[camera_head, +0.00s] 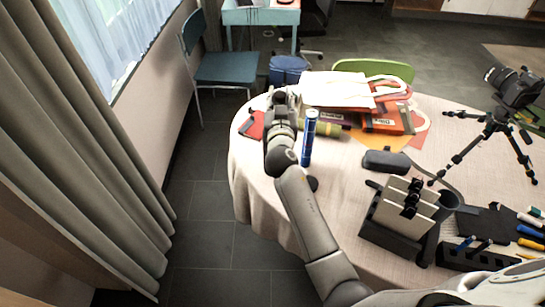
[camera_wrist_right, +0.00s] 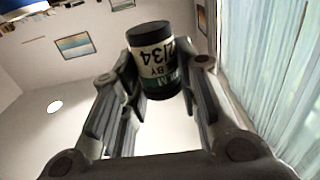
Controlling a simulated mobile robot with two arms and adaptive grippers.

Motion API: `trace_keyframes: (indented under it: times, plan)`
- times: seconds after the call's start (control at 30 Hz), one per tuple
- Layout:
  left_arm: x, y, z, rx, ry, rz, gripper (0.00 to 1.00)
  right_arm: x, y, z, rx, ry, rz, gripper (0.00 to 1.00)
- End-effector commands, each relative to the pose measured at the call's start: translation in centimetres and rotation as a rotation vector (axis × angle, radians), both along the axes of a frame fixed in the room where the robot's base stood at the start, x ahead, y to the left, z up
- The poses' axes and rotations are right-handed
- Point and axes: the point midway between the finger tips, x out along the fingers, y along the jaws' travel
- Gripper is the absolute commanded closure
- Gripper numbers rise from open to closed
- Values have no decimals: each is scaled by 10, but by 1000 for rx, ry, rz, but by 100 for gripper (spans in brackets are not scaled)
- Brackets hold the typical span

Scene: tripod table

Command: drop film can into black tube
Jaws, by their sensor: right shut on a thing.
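My right gripper (camera_head: 281,100) is above the far left part of the table, pointing away from me. In the right wrist view it is shut on the film can (camera_wrist_right: 155,62), a small black can with a pale lettered label, held between the two fingers. In the head view the can is hard to tell from the dark fingers. A dark cup-like tube (camera_head: 447,201) stands right of the grey stand; I cannot tell for sure that it is the black tube. My left gripper is not in view.
A tall blue can (camera_head: 309,138) stands just right of my right wrist, with a small dark round thing (camera_head: 312,184) near its foot. A glasses case (camera_head: 387,161), a grey stand (camera_head: 402,208), a camera on a tripod (camera_head: 513,88) and a white bag (camera_head: 340,88) crowd the table.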

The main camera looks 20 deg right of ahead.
Motion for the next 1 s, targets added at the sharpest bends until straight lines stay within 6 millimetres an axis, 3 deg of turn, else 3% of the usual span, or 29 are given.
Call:
trace_keyframes:
  times: [0.03, 0.2, 0.6, 0.63, 0.8, 1.0]
  plan:
    - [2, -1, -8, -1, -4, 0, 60, 0, 0, -10, -3, 1, 0, 88]
    - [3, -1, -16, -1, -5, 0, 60, 0, 0, -23, -2, 0, 0, 88]
    - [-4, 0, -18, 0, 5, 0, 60, 0, 0, -26, -1, -1, 0, 88]
    - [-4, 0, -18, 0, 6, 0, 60, 0, 0, -26, -1, -1, 0, 67]
    - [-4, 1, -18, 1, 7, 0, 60, 0, 0, -26, -1, -1, -1, 45]
    - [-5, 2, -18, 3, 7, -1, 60, 0, 0, -26, -1, -1, -1, 45]
